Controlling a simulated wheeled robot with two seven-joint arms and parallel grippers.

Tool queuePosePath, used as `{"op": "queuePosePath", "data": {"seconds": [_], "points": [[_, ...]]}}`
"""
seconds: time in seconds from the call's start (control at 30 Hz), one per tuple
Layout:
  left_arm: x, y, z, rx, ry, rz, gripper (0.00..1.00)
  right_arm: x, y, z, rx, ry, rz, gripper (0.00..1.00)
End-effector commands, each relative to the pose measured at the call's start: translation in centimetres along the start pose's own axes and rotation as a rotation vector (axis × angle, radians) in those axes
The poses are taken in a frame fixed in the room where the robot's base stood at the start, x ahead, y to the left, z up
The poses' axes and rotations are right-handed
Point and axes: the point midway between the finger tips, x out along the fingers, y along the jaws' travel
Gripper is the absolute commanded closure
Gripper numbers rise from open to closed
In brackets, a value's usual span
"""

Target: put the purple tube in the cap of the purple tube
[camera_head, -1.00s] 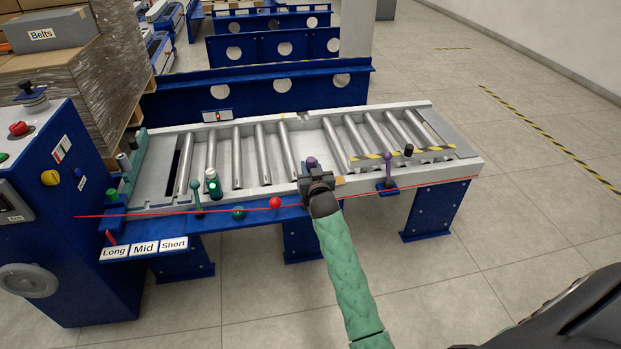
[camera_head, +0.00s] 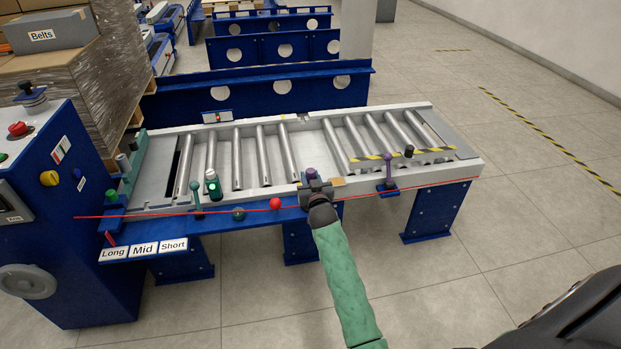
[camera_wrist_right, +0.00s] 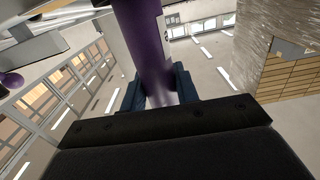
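The purple tube (camera_wrist_right: 145,45) stands up between the two fingers of my right gripper (camera_wrist_right: 158,90) in the right wrist view, with a paler lower part. In the head view only its purple top (camera_head: 311,174) shows above my right gripper (camera_head: 316,188), at the front edge of the roller conveyor. The gripper appears shut on the tube; its fingers hide the tube's lower end. My left gripper is not in view.
A red line runs along the front. A blue control cabinet (camera_head: 75,230) stands left. The floor at right is clear.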

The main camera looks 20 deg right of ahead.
Motion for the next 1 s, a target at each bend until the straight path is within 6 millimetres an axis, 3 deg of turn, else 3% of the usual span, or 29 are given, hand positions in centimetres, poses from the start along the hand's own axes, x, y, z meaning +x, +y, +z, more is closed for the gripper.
{"op": "queuePosePath", "data": {"seconds": [0.03, 0.1, 0.5, 0.67, 1.0], "points": [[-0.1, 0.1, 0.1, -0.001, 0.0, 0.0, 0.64, 0.0, 0.0, 0.0, 0.0, 0.0, 0.0, 0.6], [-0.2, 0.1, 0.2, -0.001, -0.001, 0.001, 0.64, 0.0, 0.0, 0.0, 0.0, 0.0, 0.0, 0.48], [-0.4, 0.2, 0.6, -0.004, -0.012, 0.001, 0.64, -0.1, 0.0, -0.3, 0.0, 0.0, 0.0, 0.48], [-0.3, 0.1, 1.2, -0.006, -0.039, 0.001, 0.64, -2.2, 0.0, -0.2, 0.0, -0.001, 0.0, 0.48], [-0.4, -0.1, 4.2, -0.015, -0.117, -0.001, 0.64, -8.2, 0.0, -0.2, 0.0, -0.002, 0.0, 0.48]]}}
